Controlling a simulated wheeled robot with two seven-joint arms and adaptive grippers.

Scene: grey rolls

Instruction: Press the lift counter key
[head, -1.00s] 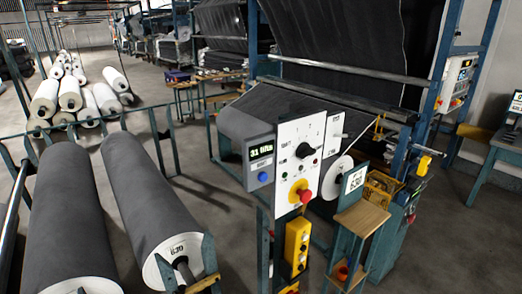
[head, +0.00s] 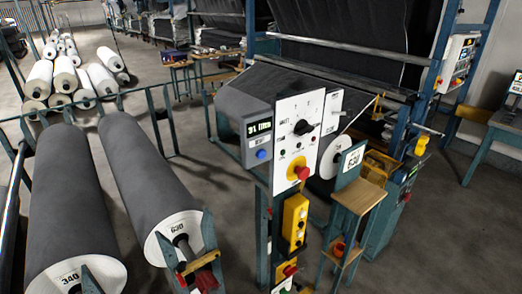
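The lift counter (head: 259,127) is a grey box on the left side of a white control panel (head: 288,155). Its dark display shows "31 lifts" in pale green. Its blue round key (head: 262,154) sits below the display. Neither of my grippers shows in the head view, so nothing of mine is seen near the key.
The panel also has a black rotary knob (head: 303,127) and a red stop button on yellow (head: 297,169). A yellow button box (head: 294,222) hangs below. Large grey rolls (head: 150,178) lie at left. A small wooden stand (head: 359,197) is at right. Floor is free between rolls and panel.

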